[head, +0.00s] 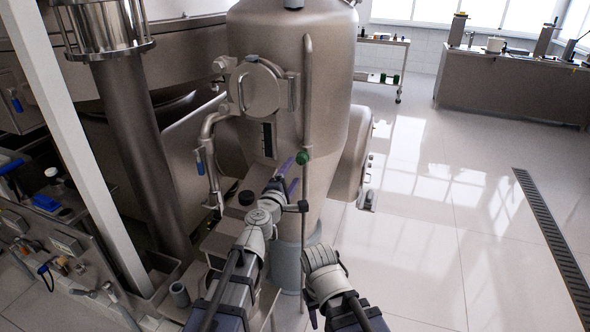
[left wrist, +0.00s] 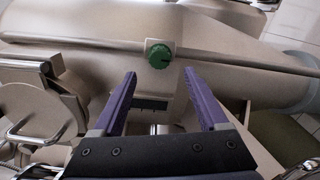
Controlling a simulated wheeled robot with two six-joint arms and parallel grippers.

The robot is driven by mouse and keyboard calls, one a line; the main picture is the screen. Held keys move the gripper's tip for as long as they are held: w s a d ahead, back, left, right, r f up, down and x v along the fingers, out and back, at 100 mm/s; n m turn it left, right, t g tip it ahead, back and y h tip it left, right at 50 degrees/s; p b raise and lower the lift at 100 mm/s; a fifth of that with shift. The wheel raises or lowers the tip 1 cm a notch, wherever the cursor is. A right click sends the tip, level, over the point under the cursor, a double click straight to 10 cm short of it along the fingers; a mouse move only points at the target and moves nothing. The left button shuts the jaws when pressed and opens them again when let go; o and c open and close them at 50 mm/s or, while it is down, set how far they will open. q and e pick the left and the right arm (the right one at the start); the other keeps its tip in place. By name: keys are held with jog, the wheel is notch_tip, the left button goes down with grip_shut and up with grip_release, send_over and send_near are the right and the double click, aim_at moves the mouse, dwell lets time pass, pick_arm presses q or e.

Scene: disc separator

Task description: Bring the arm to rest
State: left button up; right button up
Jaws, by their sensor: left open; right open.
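My left gripper (head: 287,168) is in front of the large metal separator vessel (head: 292,50), a little below its round hatch. In the left wrist view the left gripper (left wrist: 158,84) shows two purple fingers, spread apart with nothing between them. A green knob (head: 302,158) sits on the thin vertical pipe close to the left fingertips. In the left wrist view the green knob (left wrist: 159,56) lies just beyond the fingertips, apart from them. My right arm is low in the middle of the head view, and its fingers are hardly visible.
The round hatch (head: 256,90) and a bent pipe with a blue handle (head: 200,162) are left of the left gripper. A pale post (head: 75,130) and a panel with fittings stand at the left. Open tiled floor (head: 430,220) lies to the right, with a drain grate (head: 550,230).

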pick_arm(q)
jog(key=s+f+m+g+h, duration=0.1)
jog(key=s+f+m+g, duration=0.9)
jog(key=s+f+m, duration=0.3)
jog(key=s+a+f+m+g+y, duration=0.2)
jog(key=s+a+f+g+y, duration=0.15)
jog(key=s+a, duration=0.3)
jog(key=s+a+f+m+g+y, duration=0.2)
jog(key=s+a+f+g+y, duration=0.1)
jog(key=s+a+f, duration=0.3)
jog(key=s+d+r+m+y, duration=0.15)
jog(key=s+d+m, duration=0.35)
jog(key=d, duration=0.5)
notch_tip(320, 180, up, 12)
jog(key=n+p, duration=0.1)
jog(key=p, duration=1.2)
jog(key=shift+s+a+r+g, duration=0.15)
jog(key=shift+s+a+g, duration=0.15)
jog(key=shift+g, duration=0.15)
